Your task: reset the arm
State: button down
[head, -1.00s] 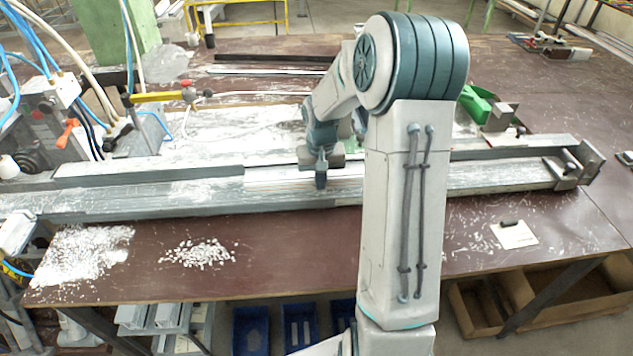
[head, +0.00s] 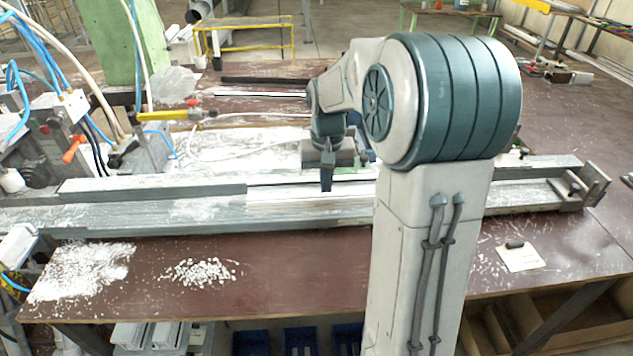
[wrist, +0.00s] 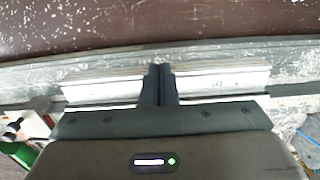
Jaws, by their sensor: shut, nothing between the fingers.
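My gripper (head: 327,180) hangs above the long metal rail (head: 190,211) on the bench in the head view. In the wrist view my gripper (wrist: 160,72) shows its two dark fingers close together with nothing between them. A pale profile (wrist: 105,88) lies along the rail under the fingers. In the head view a pale profile stretch (head: 300,200) shows just below the fingertips. I cannot tell whether the fingers touch it. My arm hides part of the rail to the right of the gripper.
An end stop (head: 580,187) stands at the rail's right end. A machine with hoses (head: 50,150) is at the left. White chips (head: 200,271) and a small card (head: 520,257) lie on the brown bench (head: 300,262). The bench front is otherwise mostly clear.

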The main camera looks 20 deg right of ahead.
jog(key=s+a+r+n+t, duration=0.1)
jog(key=s+a, duration=0.3)
jog(key=s, duration=0.6)
jog(key=s+a+r+n+t, duration=0.2)
jog(key=s+a, duration=0.2)
jog(key=s, duration=0.6)
jog(key=shift+r, duration=0.3)
jog(key=shift+s+a, duration=0.1)
